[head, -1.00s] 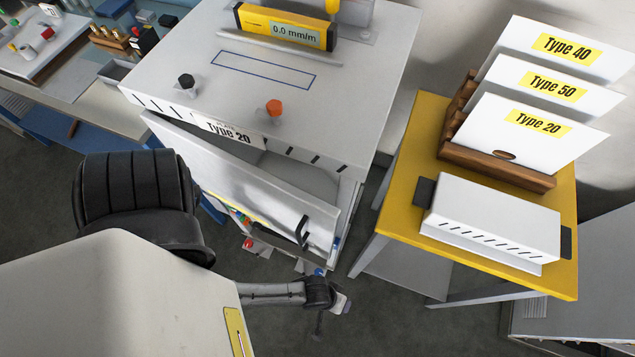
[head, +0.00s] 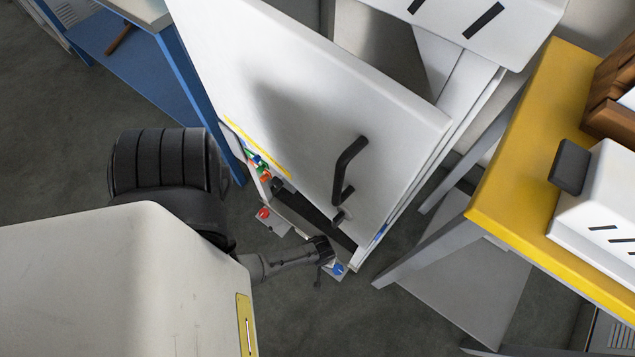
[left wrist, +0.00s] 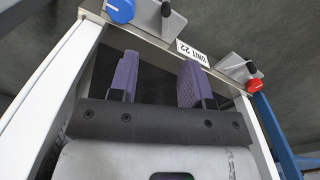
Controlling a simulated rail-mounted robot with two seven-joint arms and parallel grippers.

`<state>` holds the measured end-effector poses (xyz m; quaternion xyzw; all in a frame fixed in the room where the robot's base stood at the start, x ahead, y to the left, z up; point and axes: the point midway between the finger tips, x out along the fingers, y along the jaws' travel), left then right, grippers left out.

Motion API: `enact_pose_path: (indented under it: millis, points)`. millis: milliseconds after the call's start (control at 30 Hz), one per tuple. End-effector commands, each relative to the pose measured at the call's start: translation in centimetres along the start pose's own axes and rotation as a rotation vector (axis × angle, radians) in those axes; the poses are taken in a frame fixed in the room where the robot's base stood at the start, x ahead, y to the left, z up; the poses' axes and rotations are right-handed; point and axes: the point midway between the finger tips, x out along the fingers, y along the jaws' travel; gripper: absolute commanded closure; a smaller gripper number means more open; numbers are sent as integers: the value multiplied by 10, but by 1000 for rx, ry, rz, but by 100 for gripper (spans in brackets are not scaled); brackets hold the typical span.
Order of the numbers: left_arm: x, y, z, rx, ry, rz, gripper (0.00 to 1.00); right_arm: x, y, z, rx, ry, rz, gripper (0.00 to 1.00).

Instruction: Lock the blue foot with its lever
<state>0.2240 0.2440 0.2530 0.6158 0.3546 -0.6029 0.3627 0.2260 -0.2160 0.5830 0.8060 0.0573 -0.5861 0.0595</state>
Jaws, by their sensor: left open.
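In the head view the blue foot (head: 338,269) is low at the cabinet's near corner, small and partly hidden by a slim dark grey part that ends beside it. In the left wrist view the foot's blue knob (left wrist: 119,10) is at the top left, with a short black-tipped lever (left wrist: 166,9) to its right on a grey bracket. My left gripper (left wrist: 156,78) is open and empty; its purple fingers point at the frame bar between the two feet, apart from the blue knob and lever. I cannot make out its fingertips in the head view. My right gripper is not in view.
A red foot (left wrist: 254,85) stands at the bar's other end, past the "UNIT 22" label (left wrist: 192,52). The white cabinet panel (head: 300,90) with a black handle (head: 347,170) is above the feet. A yellow table (head: 520,150) stands to the right. Grey floor shows around.

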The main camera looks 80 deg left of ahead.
Motion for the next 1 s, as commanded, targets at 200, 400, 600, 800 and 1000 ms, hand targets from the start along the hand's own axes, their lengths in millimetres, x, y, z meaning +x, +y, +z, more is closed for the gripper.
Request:
enact_pose_path:
  millis: [200, 400, 600, 800, 1000]
  points:
    - [24, -6, -2, -16, -9, -18, 56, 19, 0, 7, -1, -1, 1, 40]
    - [52, -8, -2, -16, -10, -20, 56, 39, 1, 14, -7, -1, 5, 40]
    - [89, -8, -2, -16, -10, -20, 56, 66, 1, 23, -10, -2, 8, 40]
    - [120, -9, -1, -17, -11, -20, 56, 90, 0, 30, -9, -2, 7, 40]
    - [142, -9, -1, -17, -10, -19, 56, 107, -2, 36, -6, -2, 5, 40]
